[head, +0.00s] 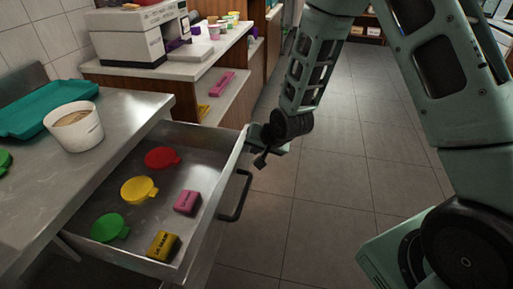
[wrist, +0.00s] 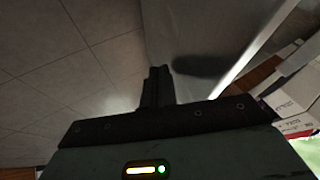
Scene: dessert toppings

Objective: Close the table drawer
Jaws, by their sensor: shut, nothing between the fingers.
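The table drawer (head: 213,229) is pulled open from the metal table (head: 122,110) at the left of the head view. Its dark handle (head: 237,197) is on the front panel, facing right. My gripper (head: 260,160) is beside the far end of the drawer front, above the handle's level in the picture. It is shut and empty. In the wrist view the shut fingers (wrist: 157,85) point at a grey metal surface, with a dark bar-like shape (wrist: 200,66) just to their right. I cannot tell whether the fingers touch the drawer.
Inside the drawer lie red (head: 162,157), yellow (head: 139,189) and green (head: 110,227) lids and two small boxes, pink (head: 187,202) and yellow (head: 162,245). A white tub (head: 74,126) and teal tray (head: 45,105) are on the table. Tiled floor (head: 330,200) is free at right.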

